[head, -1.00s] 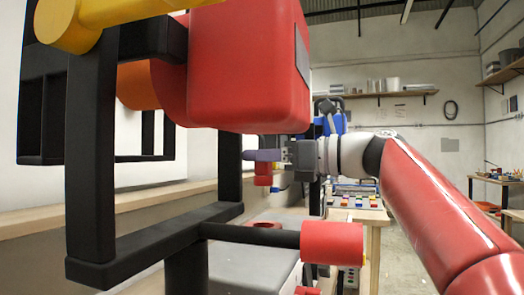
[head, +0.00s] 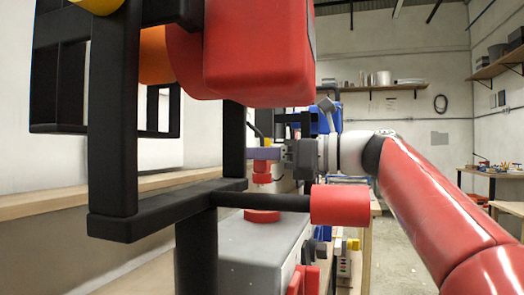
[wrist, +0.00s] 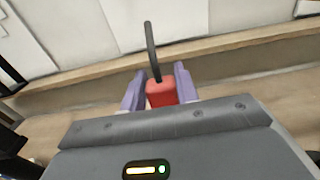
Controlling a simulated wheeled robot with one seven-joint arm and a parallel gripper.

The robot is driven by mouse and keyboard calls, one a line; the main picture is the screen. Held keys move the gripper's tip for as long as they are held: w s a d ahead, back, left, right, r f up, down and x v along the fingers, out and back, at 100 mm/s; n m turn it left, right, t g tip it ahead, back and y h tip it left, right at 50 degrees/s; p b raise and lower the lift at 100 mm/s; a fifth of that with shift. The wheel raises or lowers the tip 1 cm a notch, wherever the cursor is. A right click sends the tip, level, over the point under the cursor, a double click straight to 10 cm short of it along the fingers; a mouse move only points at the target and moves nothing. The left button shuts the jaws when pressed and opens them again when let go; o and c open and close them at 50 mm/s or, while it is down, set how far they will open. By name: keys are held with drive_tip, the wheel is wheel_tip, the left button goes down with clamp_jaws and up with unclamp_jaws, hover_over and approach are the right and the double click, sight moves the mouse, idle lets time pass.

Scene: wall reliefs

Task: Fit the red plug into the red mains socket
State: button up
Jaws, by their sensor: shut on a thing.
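The red plug (wrist: 160,93) is between the two purple fingers of my gripper (wrist: 157,84) in the wrist view, with a black cable rising from it. My gripper (head: 262,153) also shows in the head view, shut on the plug (head: 262,173), which hangs below the fingers. Under it, a round red fitting (head: 262,216) sits on top of a grey box (head: 245,245); it looks like the red mains socket, but its openings cannot be seen. The plug is above this fitting and apart from it.
Red and blue-yellow fittings are on or beside the grey box's right side (head: 348,245). A wooden ledge (head: 60,210) runs along the wall at left. Open floor (head: 400,260) lies at right.

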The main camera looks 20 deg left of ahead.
sight(269, 172)
drive_tip(key=shift+f+b, duration=1.05)
drive_tip(key=shift+f, duration=0.7)
drive_tip(key=shift+p, duration=1)
drive_tip(key=shift+f+b, duration=1.05)
drive_tip(key=shift+f, duration=0.4)
drive_tip(key=o, duration=1.1)
drive_tip(key=shift+c, duration=0.2)
drive_tip(key=shift+r, duration=0.1)
drive_tip(key=d, duration=0.7)
drive_tip(key=shift+s+d, duration=0.35)
drive_tip(key=shift+d, duration=0.05)
